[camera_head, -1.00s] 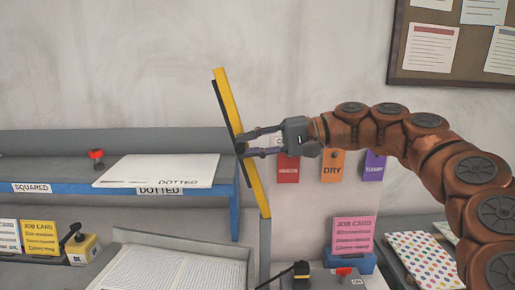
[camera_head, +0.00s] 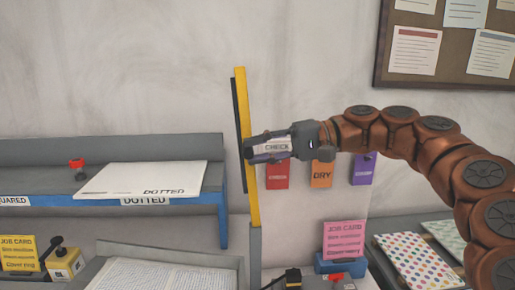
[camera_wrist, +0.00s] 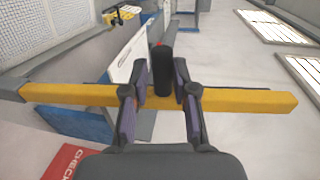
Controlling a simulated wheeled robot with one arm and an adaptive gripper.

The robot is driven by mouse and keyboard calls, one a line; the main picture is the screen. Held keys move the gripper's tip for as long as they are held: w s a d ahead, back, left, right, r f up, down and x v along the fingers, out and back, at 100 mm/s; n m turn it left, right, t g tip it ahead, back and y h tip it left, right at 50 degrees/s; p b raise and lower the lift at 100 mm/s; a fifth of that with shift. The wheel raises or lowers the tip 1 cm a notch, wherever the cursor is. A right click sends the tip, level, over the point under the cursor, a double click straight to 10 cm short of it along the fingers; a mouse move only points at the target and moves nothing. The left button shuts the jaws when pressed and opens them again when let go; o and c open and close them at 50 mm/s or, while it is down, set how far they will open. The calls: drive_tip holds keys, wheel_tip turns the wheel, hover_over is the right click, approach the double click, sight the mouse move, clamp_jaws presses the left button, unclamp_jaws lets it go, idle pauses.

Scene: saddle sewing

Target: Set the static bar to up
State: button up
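The static bar appears to be the long yellow bar (camera_head: 247,150) with a dark strip along its left side. It stands nearly upright, its top leaning slightly left. It crosses the wrist view (camera_wrist: 235,100) from side to side. My gripper (camera_head: 255,150) is at its middle, reaching in from the right. In the wrist view a black round-ended post (camera_wrist: 163,70) stands between my two fingers (camera_wrist: 160,88). The fingers are apart on either side of it, with narrow gaps showing.
A grey shelf with a blue edge (camera_head: 180,205) holds a white DOTTED sheet (camera_head: 150,178), left of the bar. Red, orange (camera_head: 321,174) and purple cards hang behind my gripper. A pink job card (camera_head: 344,240) stands below.

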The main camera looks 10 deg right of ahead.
drive_tip(key=o, duration=0.4)
drive_tip(key=shift+f, duration=0.35)
drive_tip(key=shift+r, duration=0.1)
drive_tip(key=shift+d, duration=0.15)
drive_tip(key=shift+v, duration=3.65)
